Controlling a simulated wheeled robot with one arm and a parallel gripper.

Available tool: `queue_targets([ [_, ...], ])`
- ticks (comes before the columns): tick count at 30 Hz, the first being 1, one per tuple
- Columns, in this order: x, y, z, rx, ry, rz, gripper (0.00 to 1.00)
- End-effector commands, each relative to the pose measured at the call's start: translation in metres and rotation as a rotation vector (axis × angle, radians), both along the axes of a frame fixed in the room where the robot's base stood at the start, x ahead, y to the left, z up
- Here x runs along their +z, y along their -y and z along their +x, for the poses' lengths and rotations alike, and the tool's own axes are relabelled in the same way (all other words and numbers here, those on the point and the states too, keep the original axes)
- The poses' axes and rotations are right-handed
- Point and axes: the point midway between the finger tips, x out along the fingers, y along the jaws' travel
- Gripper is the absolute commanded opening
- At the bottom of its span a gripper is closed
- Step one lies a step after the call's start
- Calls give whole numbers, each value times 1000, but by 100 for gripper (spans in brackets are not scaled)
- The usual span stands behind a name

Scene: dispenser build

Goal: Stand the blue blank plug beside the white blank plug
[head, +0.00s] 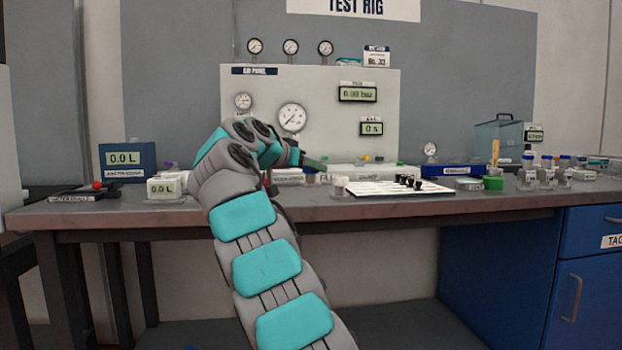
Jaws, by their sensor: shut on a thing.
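My gripper (316,165) is at the end of my bent arm, over the middle of the bench near its front. It is small here and partly hidden by my own wrist. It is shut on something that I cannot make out. I cannot pick out the blue blank plug. A small white-topped piece (340,182) stands on the bench just right of and below my gripper. It may be the white blank plug, but it is too small to be sure.
A white board (385,189) with several small black pieces lies to the right. Behind stands the gauge panel (325,110). Several blue-capped jars (545,172) and a green-based item (493,183) are at the right. Two displays (127,160) (165,188) stand at the left. The bench (460,207) has bare room along its front.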

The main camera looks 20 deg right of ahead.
Motion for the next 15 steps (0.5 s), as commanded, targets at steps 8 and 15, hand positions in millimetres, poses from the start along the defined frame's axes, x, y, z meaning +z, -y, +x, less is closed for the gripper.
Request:
queue_targets([
  [8, -25, 0, -2, -3, 1, -1, 0],
  [15, -31, 1, -1, -2, 1, 1, 0],
])
